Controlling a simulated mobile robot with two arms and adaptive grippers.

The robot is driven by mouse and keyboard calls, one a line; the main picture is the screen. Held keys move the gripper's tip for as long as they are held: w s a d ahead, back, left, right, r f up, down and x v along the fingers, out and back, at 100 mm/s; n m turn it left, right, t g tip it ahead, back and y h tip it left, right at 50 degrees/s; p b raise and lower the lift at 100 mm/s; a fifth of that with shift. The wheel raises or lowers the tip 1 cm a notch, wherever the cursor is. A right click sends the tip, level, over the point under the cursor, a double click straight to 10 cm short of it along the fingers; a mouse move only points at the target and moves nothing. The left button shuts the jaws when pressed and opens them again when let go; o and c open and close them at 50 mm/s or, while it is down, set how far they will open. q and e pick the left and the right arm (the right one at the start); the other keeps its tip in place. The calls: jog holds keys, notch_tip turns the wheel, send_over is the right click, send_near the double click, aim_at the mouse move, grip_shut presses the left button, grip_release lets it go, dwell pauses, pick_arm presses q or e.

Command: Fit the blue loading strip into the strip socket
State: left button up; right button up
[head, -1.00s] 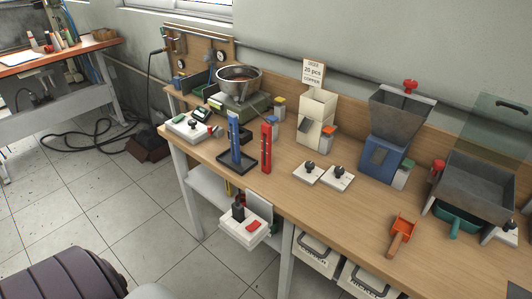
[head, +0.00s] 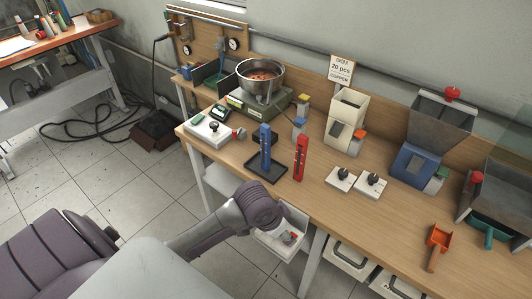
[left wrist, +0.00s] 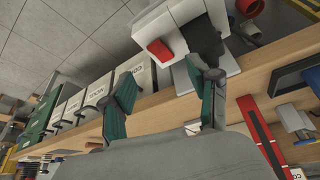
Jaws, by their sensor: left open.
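In the left wrist view my left gripper (left wrist: 163,76) is open and empty, near the bench's front edge. In the head view my arm partly covers this unit. I cannot tell whether it holds the strip socket. My right gripper is not in view.
A red strip (head: 300,158) stands right of the tray. Two white blocks with black knobs (head: 372,184) sit further right. A white box with a green button (head: 208,131) and a metal bowl (head: 260,74) are at left. Bins hang under the bench.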

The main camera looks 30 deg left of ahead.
pick_arm(q)
jog(key=w+a+r, duration=0.4)
jog(key=w+r, duration=0.2)
jog(key=w, duration=0.1)
jog(key=n+y+p, duration=0.1)
jog(key=n, duration=0.2)
send_near(263, 127)
jog(key=p+x, duration=0.1)
jog(key=x, duration=0.2)
jog(key=w+p+x, duration=0.1)
jog(key=x, duration=0.3)
jog(key=shift+a+r, duration=0.1)
jog(key=x, duration=0.1)
jog(key=p+x, duration=0.1)
jog(key=x, duration=0.1)
jog(key=s+p+x, duration=0.1)
jog(key=shift+w+d+f, duration=0.2)
jog(key=shift+f, duration=0.3)
jog(key=shift+w+f, duration=0.1)
jog(key=shift+f, duration=0.25)
grip_shut()
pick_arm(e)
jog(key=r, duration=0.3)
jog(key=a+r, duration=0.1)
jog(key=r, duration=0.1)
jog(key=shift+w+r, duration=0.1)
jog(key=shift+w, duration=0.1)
pick_arm(q)
jog(key=shift+r+t, duration=0.1)
jog(key=shift+t, duration=0.2)
